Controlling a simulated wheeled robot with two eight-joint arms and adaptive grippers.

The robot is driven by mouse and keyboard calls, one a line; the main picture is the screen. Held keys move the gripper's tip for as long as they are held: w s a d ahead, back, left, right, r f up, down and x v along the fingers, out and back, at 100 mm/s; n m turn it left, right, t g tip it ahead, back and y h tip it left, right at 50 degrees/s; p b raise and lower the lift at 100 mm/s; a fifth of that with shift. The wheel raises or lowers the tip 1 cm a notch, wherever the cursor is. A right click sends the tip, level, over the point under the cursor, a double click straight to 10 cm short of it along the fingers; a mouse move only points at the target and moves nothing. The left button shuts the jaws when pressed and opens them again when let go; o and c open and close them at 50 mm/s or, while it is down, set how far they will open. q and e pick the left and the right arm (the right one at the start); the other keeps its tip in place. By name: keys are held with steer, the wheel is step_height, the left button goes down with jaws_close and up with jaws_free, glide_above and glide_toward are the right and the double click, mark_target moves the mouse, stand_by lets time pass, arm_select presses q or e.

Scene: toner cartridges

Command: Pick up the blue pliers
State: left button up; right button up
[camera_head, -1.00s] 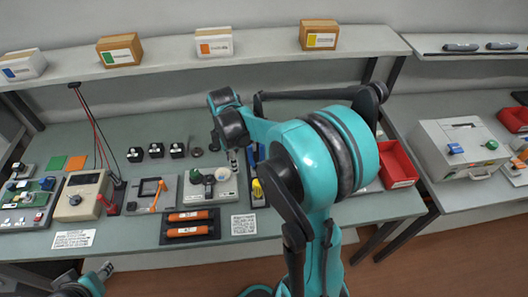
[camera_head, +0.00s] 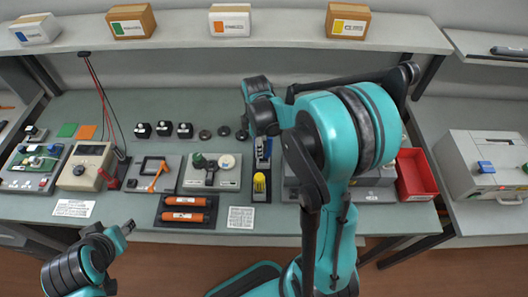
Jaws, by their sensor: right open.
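The blue pliers (camera_head: 268,149) appear as a small patch of blue at the back end of a narrow black tool holder (camera_head: 262,196) on the workbench. A yellow-handled tool (camera_head: 259,183) stands in the front of the same holder. My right gripper (camera_head: 262,158) points down from its teal wrist right over the blue pliers and hides most of them. It is open; whether its fingers touch the pliers I cannot tell. My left gripper (camera_head: 128,227) is low at the left, in front of the bench and far from the pliers; its jaws are too small to read.
A grey panel with knobs (camera_head: 212,184) stands just left of the holder, and a tray with orange cartridges (camera_head: 186,210) is in front of it. A paper label (camera_head: 240,218) lies near the edge. A red bin (camera_head: 415,177) is at the right. A shelf (camera_head: 180,37) with boxes runs behind.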

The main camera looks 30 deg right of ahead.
step_height(320, 180, down, 2)
steer(key=shift+f, duration=0.2)
steer(key=shift+r, duration=0.1)
jaws_close()
